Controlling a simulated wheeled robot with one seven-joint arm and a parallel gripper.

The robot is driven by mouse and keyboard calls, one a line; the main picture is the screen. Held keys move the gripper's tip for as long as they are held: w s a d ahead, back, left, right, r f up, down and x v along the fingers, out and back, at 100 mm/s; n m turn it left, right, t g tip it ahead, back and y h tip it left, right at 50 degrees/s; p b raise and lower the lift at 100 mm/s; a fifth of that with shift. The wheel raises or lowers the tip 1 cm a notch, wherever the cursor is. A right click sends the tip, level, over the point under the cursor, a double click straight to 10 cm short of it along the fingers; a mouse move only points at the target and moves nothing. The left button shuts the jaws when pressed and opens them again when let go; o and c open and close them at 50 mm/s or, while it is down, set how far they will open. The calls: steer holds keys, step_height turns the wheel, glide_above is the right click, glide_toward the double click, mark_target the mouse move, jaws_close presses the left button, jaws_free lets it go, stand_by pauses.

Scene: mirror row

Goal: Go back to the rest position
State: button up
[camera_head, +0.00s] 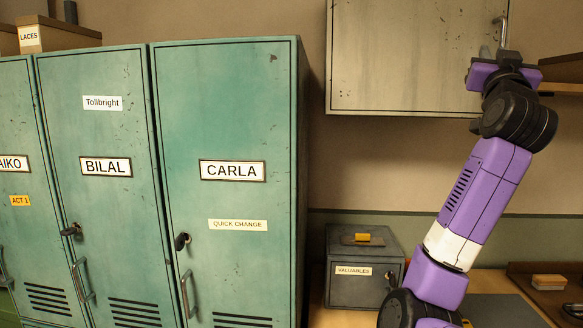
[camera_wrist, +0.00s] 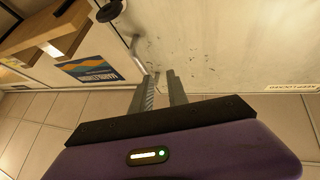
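My gripper (camera_head: 492,54) is at the upper right in the head view, raised in front of the pale wall cabinet (camera_head: 400,55). Its fingertips are close to the lower end of the cabinet's metal handle (camera_head: 505,30). I cannot tell whether they touch it. In the wrist view the two grey fingers (camera_wrist: 163,82) stand apart with a narrow gap, and I see no object held between them. The cabinet's pale, worn surface (camera_wrist: 230,45) lies beyond the fingertips.
Green lockers (camera_head: 225,110) fill the left. A grey valuables box (camera_head: 345,290) stands on the counter below the wall cabinet. A wooden shelf (camera_head: 562,88) is close right of my gripper. The wrist view shows a blue and orange poster (camera_wrist: 90,68).

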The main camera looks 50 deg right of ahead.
steer(key=w+a+f+n+t, duration=0.3)
steer(key=w+a+f, duration=0.2)
steer(key=w+f, duration=0.4)
steer(key=w+a+f+n+t+y, duration=0.3)
steer(key=a+f+n+t+y, duration=0.15)
steer(key=a+f, duration=0.85)
steer(key=w+a+f+n+t+y, duration=0.35)
steer(key=a+f+t+y, duration=0.2)
steer(key=a+f, duration=0.7)
steer(key=s+a+f+n+y, duration=0.2)
steer(key=s+a+f+y, duration=0.2)
steer(key=a+f, duration=0.35)
steer(key=s+a+f+n+y, duration=0.1)
steer(key=s+a+f+y, duration=0.25)
steer(key=a+f, duration=0.4)
steer(key=s+a+f+n+g+y, duration=0.1)
steer(key=s+a+f+g+y, duration=0.1)
steer(key=s+a+f, duration=0.2)
steer(key=s+a+f+n+g+y, duration=0.1)
steer(key=s+a+f+g+y, duration=0.2)
steer(key=s, duration=1)
step_height(320, 180, down, 5)
steer(key=a, duration=0.2)
steer(key=shift+a+f+y, duration=0.15)
steer(key=shift+a+y, duration=0.15)
steer(key=shift+y, duration=0.05)
